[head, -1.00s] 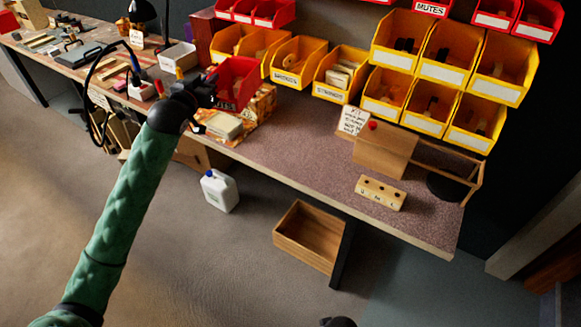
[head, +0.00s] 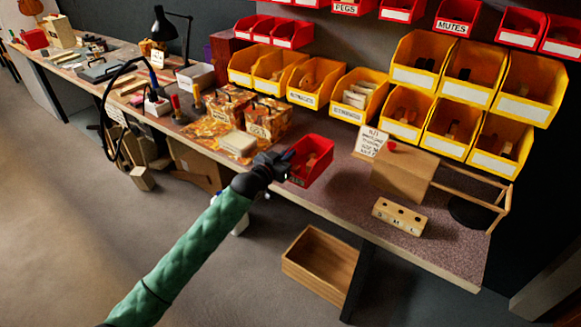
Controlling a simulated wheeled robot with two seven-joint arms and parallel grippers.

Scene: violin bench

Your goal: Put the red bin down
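The red bin (head: 316,160) is over the front part of the brown-speckled bench top (head: 342,188), left of the wooden box. It looks roughly level, with its open top facing up and small pieces inside. My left gripper (head: 288,164) is at the bin's left side and appears shut on its edge; the fingertips are partly hidden. I cannot tell whether the bin's underside touches the bench. My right gripper is not in view.
Patterned boxes (head: 268,118) and a pale block (head: 239,143) stand left of the bin. A wooden box (head: 403,176) and a holed block (head: 399,216) are to the right. Yellow bins (head: 315,82) line the back. Bare bench lies around the red bin.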

